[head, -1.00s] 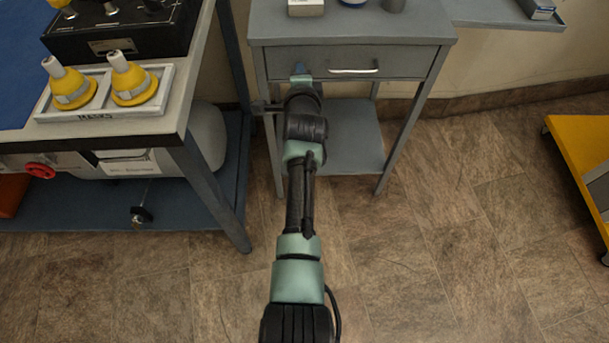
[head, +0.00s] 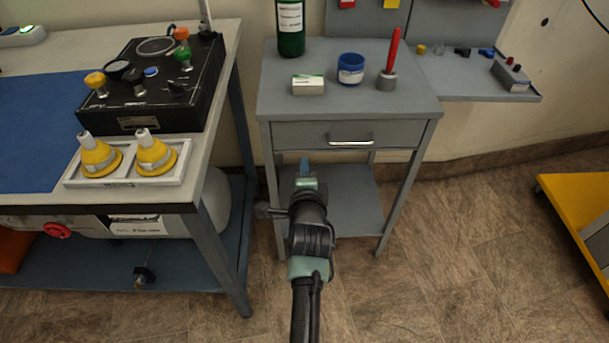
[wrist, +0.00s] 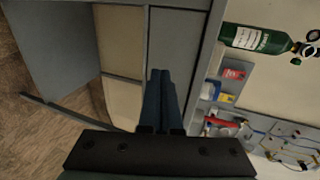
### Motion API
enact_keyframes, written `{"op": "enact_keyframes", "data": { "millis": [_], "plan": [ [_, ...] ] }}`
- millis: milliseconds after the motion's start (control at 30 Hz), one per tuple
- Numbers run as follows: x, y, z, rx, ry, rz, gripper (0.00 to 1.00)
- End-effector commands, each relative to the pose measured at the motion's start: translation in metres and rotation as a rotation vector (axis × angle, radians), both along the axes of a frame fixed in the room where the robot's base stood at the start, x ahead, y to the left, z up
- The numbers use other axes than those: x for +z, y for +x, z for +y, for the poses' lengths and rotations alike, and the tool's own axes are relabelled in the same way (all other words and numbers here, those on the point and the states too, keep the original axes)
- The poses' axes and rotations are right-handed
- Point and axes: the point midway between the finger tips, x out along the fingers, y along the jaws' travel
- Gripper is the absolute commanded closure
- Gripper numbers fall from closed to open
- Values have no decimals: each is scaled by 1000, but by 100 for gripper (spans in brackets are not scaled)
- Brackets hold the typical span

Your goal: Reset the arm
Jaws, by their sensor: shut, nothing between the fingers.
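My arm reaches forward over the floor in the head view. My gripper (head: 305,166) is in front of the grey side table (head: 283,110), below its drawer (head: 310,134) and left of the drawer's handle. In the wrist view my gripper's blue fingers (wrist: 160,90) lie together, with nothing between them. The drawer is shut. I cannot tell from these views how far the fingertips are from the table's front.
A green cylinder (head: 290,28), white box (head: 308,84), blue cup (head: 350,70) and red-handled tool (head: 391,55) stand on the table. A yellow cart (head: 575,210) is right.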

Motion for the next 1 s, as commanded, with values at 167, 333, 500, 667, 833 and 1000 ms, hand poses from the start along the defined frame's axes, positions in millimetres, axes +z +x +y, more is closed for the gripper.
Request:
{"op": "enact_keyframes", "data": {
  "millis": [167, 333, 500, 667, 833, 1000],
  "plan": [
    [9, -27, 1, 2, -2, 1, 100],
    [12, -40, 1, 1, -1, 2, 100],
    [13, -43, 1, 1, -1, 1, 100],
    [41, -36, 2, 16, -55, -47, 100],
    [146, -24, 5, 59, -283, -219, 100],
    [277, -36, 8, 52, -603, -429, 100]
  ]
}}
